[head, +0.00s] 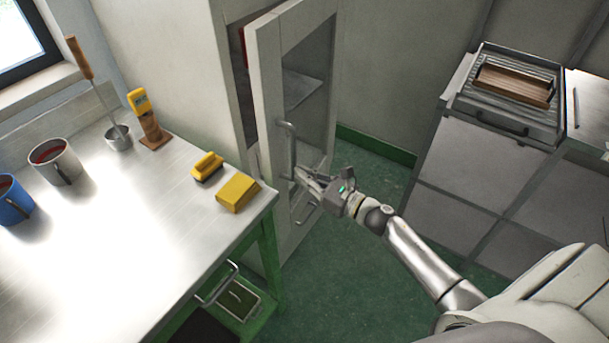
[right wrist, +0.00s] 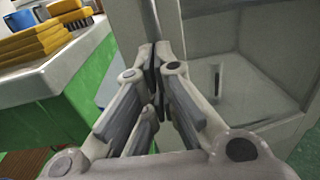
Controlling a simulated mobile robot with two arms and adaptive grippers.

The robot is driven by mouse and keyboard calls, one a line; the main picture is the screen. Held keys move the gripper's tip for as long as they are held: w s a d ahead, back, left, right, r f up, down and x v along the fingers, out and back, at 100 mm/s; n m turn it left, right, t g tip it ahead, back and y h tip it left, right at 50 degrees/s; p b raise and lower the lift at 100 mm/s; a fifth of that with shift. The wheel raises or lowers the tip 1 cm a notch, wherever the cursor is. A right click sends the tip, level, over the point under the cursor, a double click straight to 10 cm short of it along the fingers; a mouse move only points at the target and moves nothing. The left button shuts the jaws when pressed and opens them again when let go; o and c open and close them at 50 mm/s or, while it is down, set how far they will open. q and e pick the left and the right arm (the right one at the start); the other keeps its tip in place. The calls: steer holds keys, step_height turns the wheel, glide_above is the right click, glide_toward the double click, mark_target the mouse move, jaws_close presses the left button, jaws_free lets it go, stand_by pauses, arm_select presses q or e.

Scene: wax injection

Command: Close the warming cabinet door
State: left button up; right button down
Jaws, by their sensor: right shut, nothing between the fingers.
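The warming cabinet door (head: 268,80) is a pale frame with a glass pane, and it stands ajar from the cabinet (head: 228,22) at the upper middle of the head view. A dark gap shows between door and cabinet body. A vertical bar handle (head: 288,150) is on the door's front. My right gripper (head: 300,174) is shut and empty at the door frame, near the lower end of the handle. In the right wrist view its fingertips (right wrist: 155,52) meet in front of the pale door frame (right wrist: 205,50); I cannot tell if they touch it. My left gripper is not in view.
A metal-topped table (head: 110,240) with green legs stands left of the door, bearing mugs, a ladle pot (head: 118,137) and yellow blocks (head: 238,192). A grey cabinet with a wooden piece (head: 515,85) on top is at right. Green floor between is clear.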

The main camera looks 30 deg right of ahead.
mark_target(277, 168)
steer(key=w+a+b, duration=0.2)
steer(key=w+a, duration=0.2)
steer(key=w, duration=0.1)
steer(key=shift+a, duration=0.4)
steer(key=shift+r, duration=0.3)
steer(key=shift+a, duration=0.1)
steer(key=shift+r, duration=0.1)
steer(key=shift+b, duration=0.3)
